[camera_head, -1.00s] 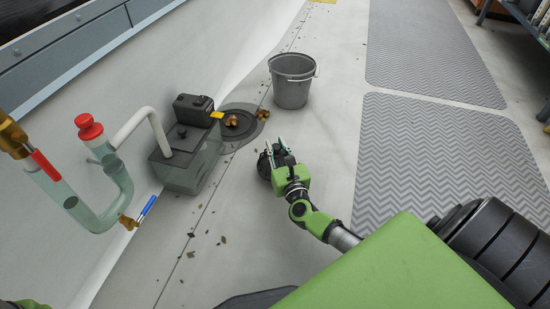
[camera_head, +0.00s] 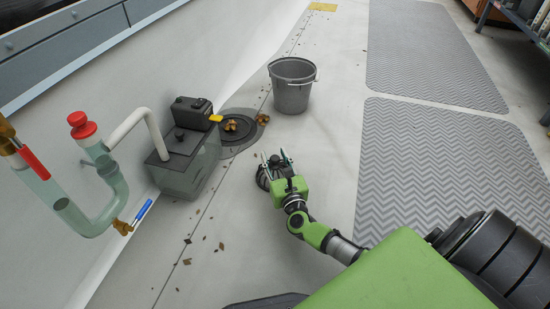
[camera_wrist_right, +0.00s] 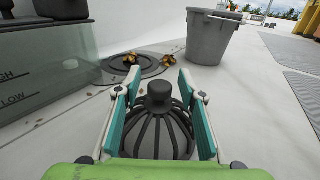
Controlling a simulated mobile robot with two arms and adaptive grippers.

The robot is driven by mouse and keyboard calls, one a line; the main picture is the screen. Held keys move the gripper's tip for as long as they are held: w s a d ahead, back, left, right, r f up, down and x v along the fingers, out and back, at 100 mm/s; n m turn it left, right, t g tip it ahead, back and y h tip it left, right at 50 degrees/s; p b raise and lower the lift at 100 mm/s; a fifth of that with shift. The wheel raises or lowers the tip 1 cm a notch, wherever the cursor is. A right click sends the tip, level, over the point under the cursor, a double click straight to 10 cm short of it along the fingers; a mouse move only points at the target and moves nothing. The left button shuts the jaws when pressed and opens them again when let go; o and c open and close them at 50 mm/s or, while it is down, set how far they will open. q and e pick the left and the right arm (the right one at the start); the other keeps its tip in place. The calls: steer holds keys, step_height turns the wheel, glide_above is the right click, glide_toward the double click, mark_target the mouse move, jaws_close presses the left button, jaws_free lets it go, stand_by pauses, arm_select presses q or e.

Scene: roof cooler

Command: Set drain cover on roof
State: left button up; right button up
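The drain cover is a black domed cage (camera_wrist_right: 158,132) with a round knob on top. In the right wrist view it sits upright between the two fingers of my right gripper (camera_wrist_right: 158,88). The fingers are spread, with a gap on each side of the knob. In the head view the cover (camera_head: 263,177) is partly hidden by my right gripper (camera_head: 274,156). The gap between its base and the roof cannot be made out. The round drain (camera_head: 238,144) lies uncovered up and left of the gripper, with brown leaves (camera_head: 232,125) on it. My left gripper is out of view.
A grey bucket (camera_head: 292,90) stands beyond the gripper. A tank with a black lid (camera_head: 188,165) and glassy piping (camera_head: 80,215) stand at left along the wall. Leaf bits litter the roof seam. Grey mats (camera_head: 450,170) lie at right; bare roof surrounds the cover.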

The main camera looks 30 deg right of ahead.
steer(key=shift+s+a+r, duration=0.1)
steer(key=shift+s+r, duration=0.1)
steer(key=p+v, duration=0.4)
steer(key=v, duration=0.7)
steer(key=shift+s+p, duration=0.3)
